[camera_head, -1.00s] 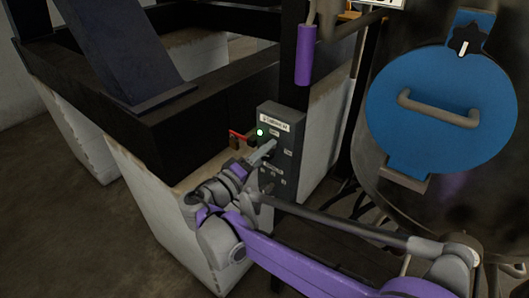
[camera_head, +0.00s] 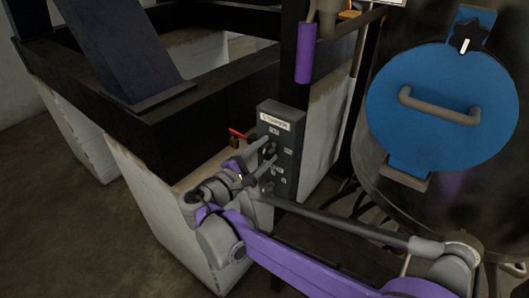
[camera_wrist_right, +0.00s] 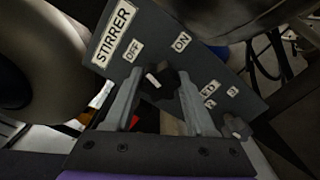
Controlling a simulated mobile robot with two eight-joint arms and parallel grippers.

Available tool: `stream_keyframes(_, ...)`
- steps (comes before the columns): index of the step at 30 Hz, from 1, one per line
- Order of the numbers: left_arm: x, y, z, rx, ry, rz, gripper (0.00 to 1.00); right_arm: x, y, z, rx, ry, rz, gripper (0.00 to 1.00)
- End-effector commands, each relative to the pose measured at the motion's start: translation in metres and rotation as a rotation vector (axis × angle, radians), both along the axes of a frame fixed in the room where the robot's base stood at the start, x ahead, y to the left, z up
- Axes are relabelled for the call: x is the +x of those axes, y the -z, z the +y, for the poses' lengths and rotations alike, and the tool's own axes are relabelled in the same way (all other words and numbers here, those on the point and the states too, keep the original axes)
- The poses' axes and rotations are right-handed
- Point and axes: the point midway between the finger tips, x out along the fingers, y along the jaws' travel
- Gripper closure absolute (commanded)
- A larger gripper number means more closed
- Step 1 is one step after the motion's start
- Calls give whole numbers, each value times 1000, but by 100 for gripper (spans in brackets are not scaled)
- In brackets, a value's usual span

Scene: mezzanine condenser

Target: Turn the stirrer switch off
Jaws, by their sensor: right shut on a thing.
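The grey stirrer switch box (camera_head: 282,135) is fixed to a dark post, with a white STIRRER label (camera_wrist_right: 112,34) at its top. Its black knob (camera_wrist_right: 160,82) has a white mark, which points up and left toward the OFF label (camera_wrist_right: 133,49). The ON label (camera_wrist_right: 181,41) is on the other side. My right gripper (camera_head: 268,150) is at the box with its fingers on either side of the knob, shut on it. The fingers partly hide the knob in the head view. No lit lamp shows on the box. My left gripper is not in view.
A second, smaller knob (camera_wrist_right: 235,126) sits lower on the box. A red-handled part (camera_head: 240,134) is just left of the box. A blue round hatch (camera_head: 440,108) with a handle is at the right. Dark beams rest on pale concrete blocks (camera_head: 160,205).

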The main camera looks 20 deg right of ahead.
Motion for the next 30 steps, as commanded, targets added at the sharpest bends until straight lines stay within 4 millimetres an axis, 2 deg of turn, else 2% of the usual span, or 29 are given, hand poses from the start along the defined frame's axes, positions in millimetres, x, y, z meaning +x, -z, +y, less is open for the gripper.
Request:
stream_keyframes(12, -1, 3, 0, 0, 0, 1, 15, 0, 1, 0, -135, 0, 175, 100)
stream_keyframes(30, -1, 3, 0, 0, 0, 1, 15, 0, 1, 0, -161, 0, 208, 100)
